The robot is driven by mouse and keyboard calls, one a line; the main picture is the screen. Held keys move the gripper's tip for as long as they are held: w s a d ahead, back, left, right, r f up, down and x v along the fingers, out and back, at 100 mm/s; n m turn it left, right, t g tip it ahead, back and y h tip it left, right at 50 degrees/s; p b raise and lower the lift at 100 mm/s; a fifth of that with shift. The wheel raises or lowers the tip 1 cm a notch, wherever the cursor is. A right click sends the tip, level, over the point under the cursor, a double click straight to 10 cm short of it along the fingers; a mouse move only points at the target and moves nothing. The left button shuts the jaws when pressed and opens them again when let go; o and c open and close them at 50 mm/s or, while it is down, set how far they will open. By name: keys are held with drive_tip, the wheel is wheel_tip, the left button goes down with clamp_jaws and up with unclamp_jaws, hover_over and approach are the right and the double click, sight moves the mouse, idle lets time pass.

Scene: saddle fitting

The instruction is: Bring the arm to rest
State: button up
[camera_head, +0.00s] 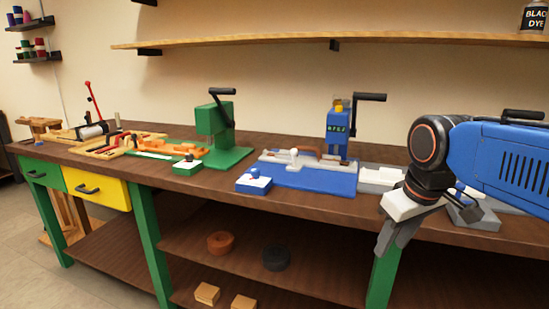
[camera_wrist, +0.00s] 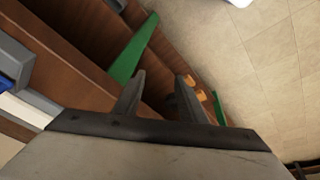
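My gripper (camera_head: 390,238) hangs down in front of the workbench's front edge at the right of the head view, at the end of my blue arm. In the wrist view its two fingers (camera_wrist: 158,92) stand apart with nothing between them, so it is open and empty. The brown workbench (camera_head: 220,180) is behind it in the head view. The fingers appear clear of the bench, though their exact distance from its edge is hard to tell.
A green press (camera_head: 222,135) and a blue press (camera_head: 338,130) with a blue base stand on the bench. Grey and white fixtures sit behind my gripper. A green bench leg (camera_head: 383,275) is below it. The lower shelf holds two rolls (camera_head: 220,242) and wooden blocks (camera_head: 207,293).

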drive_tip(key=s+d+f+m+t, duration=0.1)
drive_tip(key=s+d+f+m, duration=0.2)
drive_tip(key=s+f, duration=0.7)
drive_tip(key=shift+s+d+f+m, duration=0.15)
drive_tip(key=shift+d+f+m, duration=0.2)
drive_tip(key=shift+f+m, duration=0.3)
